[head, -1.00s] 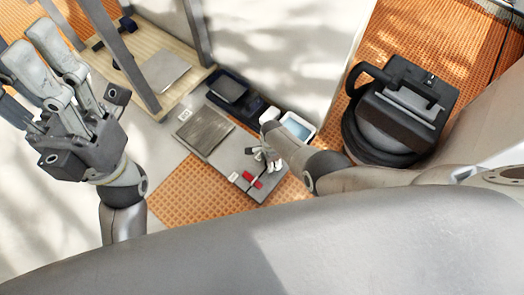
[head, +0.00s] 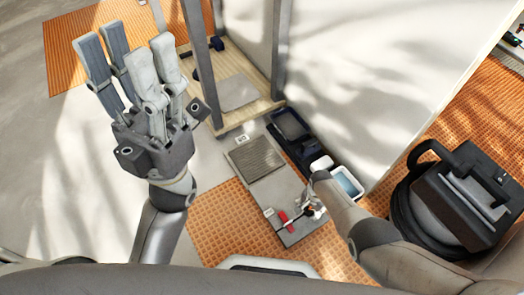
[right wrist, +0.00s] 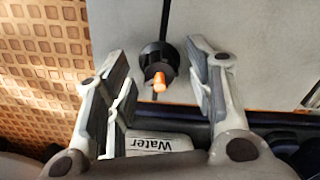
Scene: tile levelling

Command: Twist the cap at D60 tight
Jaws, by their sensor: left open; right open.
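A round black cap (right wrist: 153,57) with an orange tip stands on the seam between grey tiles in the right wrist view. No D60 marking is readable. My right gripper (right wrist: 159,66) is open, its fingers apart on either side of the cap in the picture; I cannot tell whether they touch it. In the head view my right gripper (head: 309,209) is small, over the near end of the grey slab (head: 289,190), and the cap is hard to make out there. My left gripper (head: 130,62) is open and empty, raised at the left, away from the slab.
A red item (head: 283,217) lies on the slab near my right gripper. A container labelled Water (right wrist: 155,144) is close to the right wrist. A dark tray (head: 292,127) and a blue-filled tub (head: 347,183) line the slab's far side. A black vacuum (head: 455,205) stands right.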

